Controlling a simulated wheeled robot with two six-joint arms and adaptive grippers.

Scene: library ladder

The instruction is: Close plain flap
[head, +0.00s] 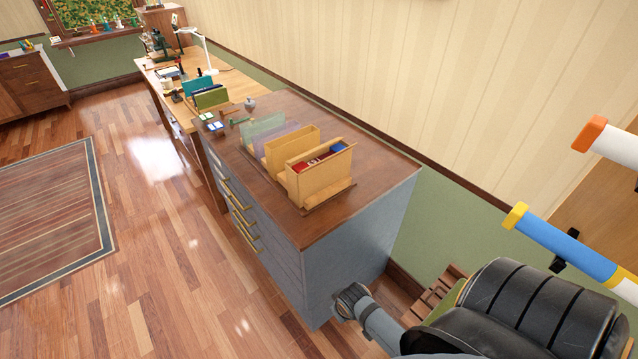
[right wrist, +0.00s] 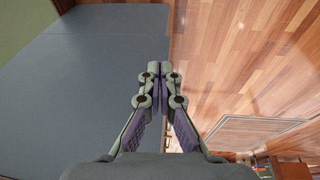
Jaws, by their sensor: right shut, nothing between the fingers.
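A tan file box (head: 320,178) with red and blue items in it stands on the brown top of a grey cabinet (head: 395,165). A second tan box (head: 292,143) stands just behind it, with paler translucent panels (head: 262,130) beyond. I cannot tell which part is the plain flap. My right gripper (right wrist: 158,68) is shut and empty in the right wrist view, near the plain grey side of the cabinet (right wrist: 100,85), with floor to its right. The head view shows part of my right arm low beside the cabinet, well below the boxes. My left gripper is in neither view.
A wooden desk (head: 232,84) with a white lamp (head: 198,45) adjoins the cabinet's far end. Gold drawer handles (head: 240,215) line its left face. Coloured tubes (head: 560,240) stick out at the right. The floor (head: 180,250) left of the cabinet is clear.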

